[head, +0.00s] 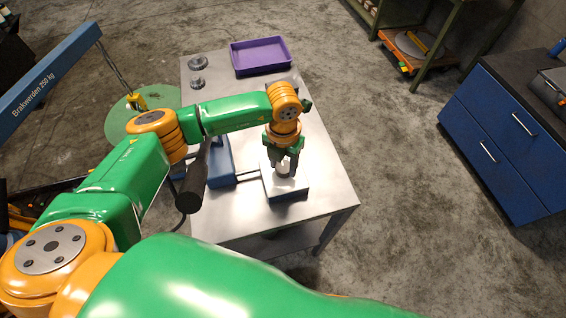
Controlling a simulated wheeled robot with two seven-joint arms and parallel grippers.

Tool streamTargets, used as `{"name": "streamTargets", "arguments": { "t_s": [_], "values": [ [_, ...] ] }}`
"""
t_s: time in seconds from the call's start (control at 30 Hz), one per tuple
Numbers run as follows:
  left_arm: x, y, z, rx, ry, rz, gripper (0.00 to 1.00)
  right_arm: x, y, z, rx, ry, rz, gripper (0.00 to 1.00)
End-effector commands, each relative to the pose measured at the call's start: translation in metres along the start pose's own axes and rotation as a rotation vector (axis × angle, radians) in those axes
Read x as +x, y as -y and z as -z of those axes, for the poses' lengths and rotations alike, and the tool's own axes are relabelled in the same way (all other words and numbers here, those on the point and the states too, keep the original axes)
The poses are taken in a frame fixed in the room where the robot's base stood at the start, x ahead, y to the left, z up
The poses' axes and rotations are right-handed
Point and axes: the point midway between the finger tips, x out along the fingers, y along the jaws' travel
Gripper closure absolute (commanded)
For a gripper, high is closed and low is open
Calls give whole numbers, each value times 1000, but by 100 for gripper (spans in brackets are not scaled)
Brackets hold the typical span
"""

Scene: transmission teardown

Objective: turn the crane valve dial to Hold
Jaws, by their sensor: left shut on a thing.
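My left gripper (284,170) points down over the front of the steel table and is shut on a small grey round knob, which I take to be the valve dial (284,171). The dial stands on the pale top of a blue box (288,195). The fingers hide most of the dial, so its setting and any Hold mark cannot be read. A rod joins the box to a blue block (221,164) on its left, partly behind my arm. My right gripper is not in view.
The steel table (320,160) also holds a purple tray (260,55) and small metal parts (197,63) at the back. A blue crane boom (45,82) with a hook (137,101) hangs at left. A blue cabinet (500,140) stands right, across clear floor.

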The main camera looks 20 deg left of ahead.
Motion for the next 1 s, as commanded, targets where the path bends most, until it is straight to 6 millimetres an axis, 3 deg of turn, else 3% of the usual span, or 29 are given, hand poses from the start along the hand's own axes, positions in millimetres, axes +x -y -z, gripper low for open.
{"name": "streamTargets", "arguments": {
  "t_s": [0.07, 0.1, 0.2, 0.5, 0.8, 1.0],
  "values": [
    [-2, 0, -3, -3, 10, 0, 100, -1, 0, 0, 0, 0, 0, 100],
    [-3, 0, -3, -2, 10, 0, 40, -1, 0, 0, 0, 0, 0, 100],
    [-2, 0, -2, -2, 8, 0, 18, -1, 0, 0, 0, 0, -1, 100],
    [-4, 0, -2, 0, 5, 1, 18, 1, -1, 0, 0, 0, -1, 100],
    [-59, 0, -3, -1, 9, 0, 18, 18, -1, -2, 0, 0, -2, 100],
    [-72, 0, -2, 0, 5, 0, 18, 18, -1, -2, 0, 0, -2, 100]
  ]
}}
